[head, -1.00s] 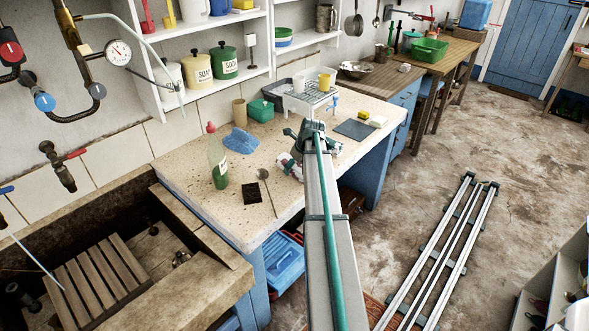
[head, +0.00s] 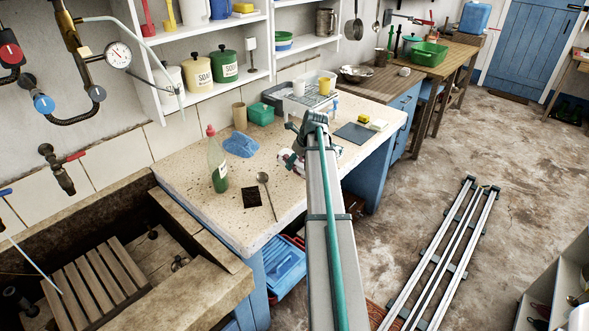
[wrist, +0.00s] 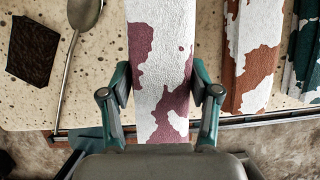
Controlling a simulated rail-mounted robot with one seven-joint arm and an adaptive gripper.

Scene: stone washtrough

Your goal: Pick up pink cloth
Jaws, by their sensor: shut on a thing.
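A folded cloth with dull pink-purple and white patches (wrist: 160,45) lies lengthwise in the middle of the wrist view. My gripper (wrist: 160,88) has one teal-tipped finger at each side of this cloth and is shut on it. In the head view my gripper (head: 303,135) is over the front right part of the speckled worktop, and my arm hides most of the cloths there. I cannot tell whether the held cloth is clear of the worktop.
A rust-and-white cloth (wrist: 252,45) and a teal-and-white cloth (wrist: 304,50) lie to the right. A spoon (head: 264,182) and a black square (head: 252,197) lie left.

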